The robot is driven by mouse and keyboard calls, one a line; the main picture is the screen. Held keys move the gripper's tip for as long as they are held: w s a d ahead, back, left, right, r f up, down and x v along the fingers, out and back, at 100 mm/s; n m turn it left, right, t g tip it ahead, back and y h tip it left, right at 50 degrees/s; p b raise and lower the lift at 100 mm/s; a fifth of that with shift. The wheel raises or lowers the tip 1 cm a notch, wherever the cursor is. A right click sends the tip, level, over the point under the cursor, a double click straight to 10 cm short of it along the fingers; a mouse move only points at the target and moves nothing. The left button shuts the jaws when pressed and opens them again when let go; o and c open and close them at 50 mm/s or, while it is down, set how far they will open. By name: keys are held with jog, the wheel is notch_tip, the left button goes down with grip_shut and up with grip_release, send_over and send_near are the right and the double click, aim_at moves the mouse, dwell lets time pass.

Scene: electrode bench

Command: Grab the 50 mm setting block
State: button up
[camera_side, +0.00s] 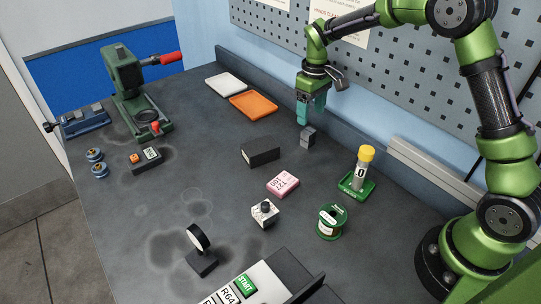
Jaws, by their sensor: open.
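My gripper (311,110) has teal fingers and hangs pointing down near the back edge of the bench. It is open and holds nothing that I can see. A small grey block (308,137) stands on the bench just below the fingertips; whether they touch it is hard to tell. A longer, low dark block (261,152) lies to the left of it and nearer the camera. I can read no size marking on either block, so I cannot tell which is the 50 mm one.
A pink labelled box (283,183), a white block with a black knob (265,212), a green spool (331,221) and a yellow-capped tube in a green stand (359,176) are nearer the camera. Orange (253,105) and white (226,85) trays lie left. A green press (127,80) stands far left.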

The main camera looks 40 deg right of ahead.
aim_at(309, 131)
notch_tip(309, 131, down, 9)
jog(key=shift+r, duration=0.15)
jog(key=shift+w+r, duration=0.1)
grip_shut()
dwell(0.5)
